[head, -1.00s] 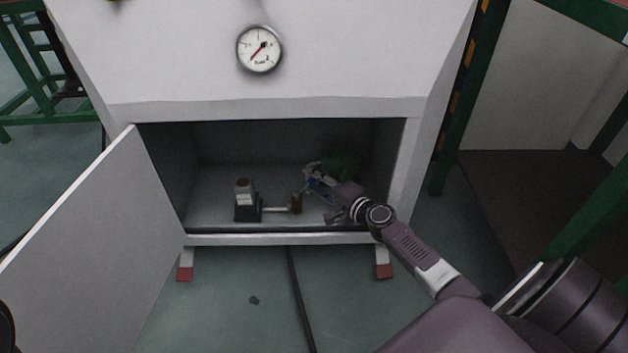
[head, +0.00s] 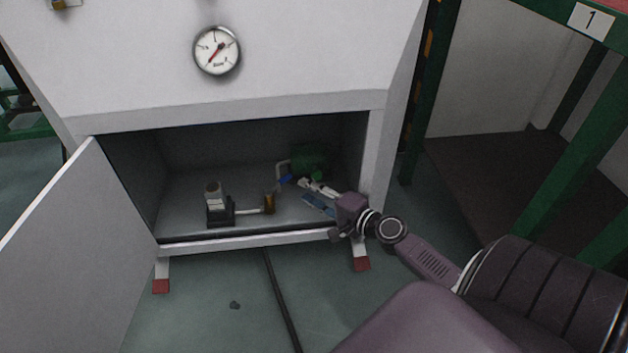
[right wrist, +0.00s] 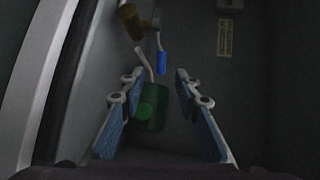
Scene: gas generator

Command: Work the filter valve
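Inside the open cabinet, a small blue handle (head: 285,180) sits on the pipework between a brass cylinder (head: 269,202) and a green rounded body (head: 309,160). I take the blue handle for the filter valve. In the right wrist view the blue handle (right wrist: 161,62) lies ahead of the fingertips, and the green body (right wrist: 150,108) shows between the fingers. My right gripper (head: 318,195) is inside the cabinet's right front, with its blue-padded fingers apart and nothing held. It also shows in the right wrist view (right wrist: 157,85). My left gripper is out of view.
The cabinet door (head: 80,230) stands open on the left. The front sill (head: 245,241) runs below my right wrist, and the right side post (head: 376,150) is close to it. A black-based device (head: 217,208) stands left of the brass cylinder. A gauge (head: 217,51) is above.

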